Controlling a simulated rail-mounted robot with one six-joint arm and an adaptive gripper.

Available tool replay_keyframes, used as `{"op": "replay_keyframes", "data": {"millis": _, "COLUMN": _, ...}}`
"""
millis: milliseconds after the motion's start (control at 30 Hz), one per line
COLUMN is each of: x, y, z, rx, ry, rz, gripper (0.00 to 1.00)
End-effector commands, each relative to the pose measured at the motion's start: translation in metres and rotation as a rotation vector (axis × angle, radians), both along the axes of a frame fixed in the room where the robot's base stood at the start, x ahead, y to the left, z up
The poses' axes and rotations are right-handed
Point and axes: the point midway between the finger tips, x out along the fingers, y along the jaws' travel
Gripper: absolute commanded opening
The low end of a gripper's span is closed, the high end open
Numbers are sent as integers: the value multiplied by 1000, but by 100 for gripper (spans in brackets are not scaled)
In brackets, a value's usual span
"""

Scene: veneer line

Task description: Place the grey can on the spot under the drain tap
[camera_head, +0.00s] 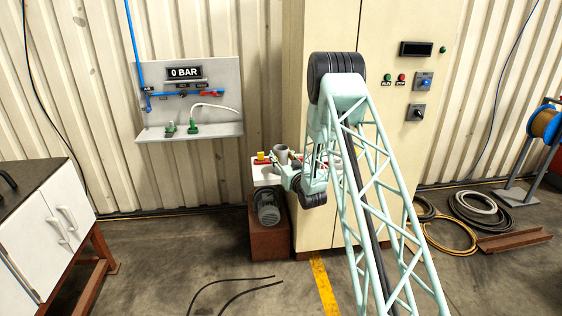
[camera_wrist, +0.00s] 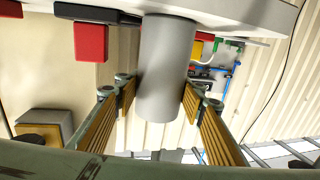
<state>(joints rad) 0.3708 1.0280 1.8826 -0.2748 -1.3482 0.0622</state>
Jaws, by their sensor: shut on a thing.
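The grey can (camera_head: 281,154) is a plain cylinder held by my gripper (camera_head: 287,165) at the white unit beside the tall cream cabinet. In the wrist view the can (camera_wrist: 166,68) stands between the two ribbed fingers of my gripper (camera_wrist: 160,105), which is shut on it. One end of the can overlaps the white surface (camera_wrist: 270,14) in that view; I cannot tell whether they touch. The drain tap and the spot under it cannot be made out for certain. A yellow part (camera_head: 261,156) and red parts lie close to the can.
A motor (camera_head: 267,208) on a brown base (camera_head: 268,235) stands below the white unit (camera_head: 265,176). The cream cabinet (camera_head: 335,215) is close on the right. In the wrist view, a red block (camera_wrist: 91,42) and a yellow block (camera_wrist: 196,50) flank the can. A gauge panel (camera_head: 187,95) hangs left.

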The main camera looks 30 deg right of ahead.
Motion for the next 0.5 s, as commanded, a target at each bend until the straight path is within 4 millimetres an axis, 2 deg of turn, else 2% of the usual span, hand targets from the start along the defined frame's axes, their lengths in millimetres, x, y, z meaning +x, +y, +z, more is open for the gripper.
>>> {"op": "replay_keyframes", "data": {"millis": 267, "x": 0, "y": 0, "z": 2, "rx": 0, "ry": -1, "rz": 0, "gripper": 24}}
{"op": "replay_keyframes", "data": {"millis": 500, "x": 0, "y": 0, "z": 12, "rx": 0, "ry": -1, "rz": 0, "gripper": 24}}
